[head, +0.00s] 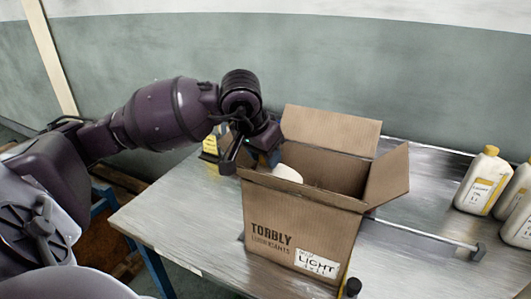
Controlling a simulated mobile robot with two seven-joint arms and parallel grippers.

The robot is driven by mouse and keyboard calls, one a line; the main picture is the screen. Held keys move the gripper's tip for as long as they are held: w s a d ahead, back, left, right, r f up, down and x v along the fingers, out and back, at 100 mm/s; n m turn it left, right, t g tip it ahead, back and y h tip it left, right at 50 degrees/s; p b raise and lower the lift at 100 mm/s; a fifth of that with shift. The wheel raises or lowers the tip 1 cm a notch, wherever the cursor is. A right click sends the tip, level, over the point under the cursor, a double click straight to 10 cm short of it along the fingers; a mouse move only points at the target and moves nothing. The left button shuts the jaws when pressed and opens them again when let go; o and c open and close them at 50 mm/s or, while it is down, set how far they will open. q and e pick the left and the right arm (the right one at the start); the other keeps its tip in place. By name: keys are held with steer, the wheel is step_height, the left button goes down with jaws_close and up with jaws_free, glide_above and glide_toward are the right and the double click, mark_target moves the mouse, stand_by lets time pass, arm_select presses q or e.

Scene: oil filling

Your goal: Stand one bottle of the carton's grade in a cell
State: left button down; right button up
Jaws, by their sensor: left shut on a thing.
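The open brown carton (270,215) stands on the metal table, marked TORBLY LUBRICANTS, with a white label reading LIGHT. My left gripper (266,152) is over the carton's left side, shut on a bottle. The white shoulder of this held bottle (287,173) shows in the carton's opening. Its lower part is hidden by the carton's front wall and its label cannot be seen. I cannot tell whether it touches the cell floor. The cells are hidden. A white bottle with a yellow cap and yellow-edged label (482,182) stands at the right. My right gripper is out of view.
A metal rail (425,232) runs along the table right of the carton. The carton's flaps (388,175) stand open. A yellow item (211,145) is behind my left wrist. The table's left front (185,215) is clear.

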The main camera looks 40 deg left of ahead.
arm_select(q)
steer(key=shift+f+b, duration=0.6)
steer(key=shift+f, duration=0.15)
steer(key=c, duration=0.6)
jaws_free()
steer(key=shift+f, duration=0.1)
steer(key=p+v, duration=0.1)
steer(key=v, duration=1)
